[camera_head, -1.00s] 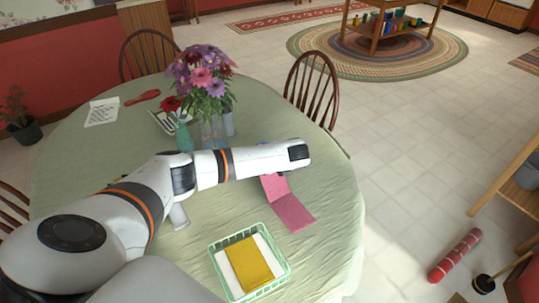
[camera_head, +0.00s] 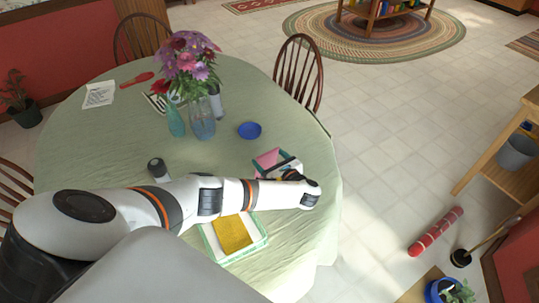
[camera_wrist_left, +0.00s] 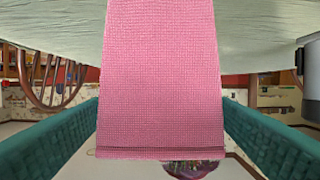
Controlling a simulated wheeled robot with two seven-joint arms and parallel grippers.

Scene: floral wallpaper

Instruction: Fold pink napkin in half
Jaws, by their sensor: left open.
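The pink napkin (camera_head: 268,158) shows only in part in the head view, beyond my left forearm; the arm hides the rest. My left gripper (camera_head: 272,164) has its teal fingers open on either side of it. In the left wrist view the pink napkin (camera_wrist_left: 160,85) fills the middle between the two spread fingers, with its straight end edge near the bottom. That end overlaps the wall and room behind, so it seems raised off the table. I cannot tell whether a finger touches it. My right gripper is not in view.
A blue bowl (camera_head: 250,130), glass vase (camera_head: 202,122) of flowers and grey cylinder (camera_head: 157,169) stand on the round table. The tablecloth (camera_head: 110,135) is bare at left.

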